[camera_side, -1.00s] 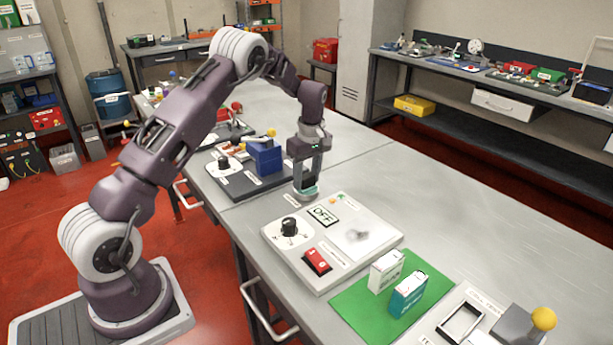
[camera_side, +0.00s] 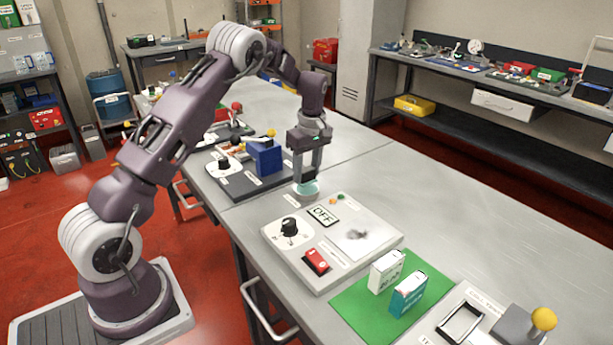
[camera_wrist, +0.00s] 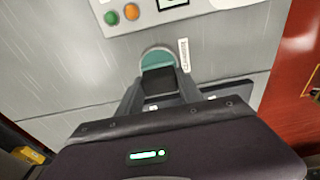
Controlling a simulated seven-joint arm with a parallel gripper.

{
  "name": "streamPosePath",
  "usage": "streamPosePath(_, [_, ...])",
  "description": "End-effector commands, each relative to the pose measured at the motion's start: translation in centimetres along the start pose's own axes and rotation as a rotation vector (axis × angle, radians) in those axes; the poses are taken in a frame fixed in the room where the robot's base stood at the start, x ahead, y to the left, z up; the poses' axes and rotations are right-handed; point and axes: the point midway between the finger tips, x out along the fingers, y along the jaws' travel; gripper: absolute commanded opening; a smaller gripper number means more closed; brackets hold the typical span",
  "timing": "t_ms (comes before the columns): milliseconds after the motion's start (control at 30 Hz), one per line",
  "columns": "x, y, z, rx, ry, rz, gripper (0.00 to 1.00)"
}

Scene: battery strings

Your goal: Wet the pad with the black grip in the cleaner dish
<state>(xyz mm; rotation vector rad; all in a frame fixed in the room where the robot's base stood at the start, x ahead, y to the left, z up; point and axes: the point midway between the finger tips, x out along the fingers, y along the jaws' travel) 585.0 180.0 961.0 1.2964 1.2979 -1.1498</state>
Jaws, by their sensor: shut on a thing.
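My gripper (camera_side: 308,178) points down over the teal cleaner dish (camera_side: 306,190) on the metal table. It is shut on the black grip of the pad, a dark block (camera_wrist: 158,80) between the fingers in the wrist view. The dish (camera_wrist: 157,55) shows there just beyond the grip, beside its printed label. The pad's underside is hidden, so I cannot tell whether it touches the liquid.
A pale control panel (camera_side: 285,265) with a black knob, red switch and OFF display stands near the dish. A green mat (camera_side: 350,308) holds two small boxes. A dark board with a blue block (camera_side: 264,157) lies on the other side.

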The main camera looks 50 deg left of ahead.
Motion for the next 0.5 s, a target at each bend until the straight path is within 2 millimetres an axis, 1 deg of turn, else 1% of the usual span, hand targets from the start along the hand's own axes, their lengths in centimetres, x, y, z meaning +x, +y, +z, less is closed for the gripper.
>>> streamPosePath(300, [-3.4,0.1,-0.4,0.001,0.001,0.002,0.11])
streamPosePath(400, [-4.3,0.1,-0.5,0.000,0.001,0.002,0.11])
streamPosePath(500, [-4.7,0.1,-0.6,0.000,0.001,0.002,0.11])
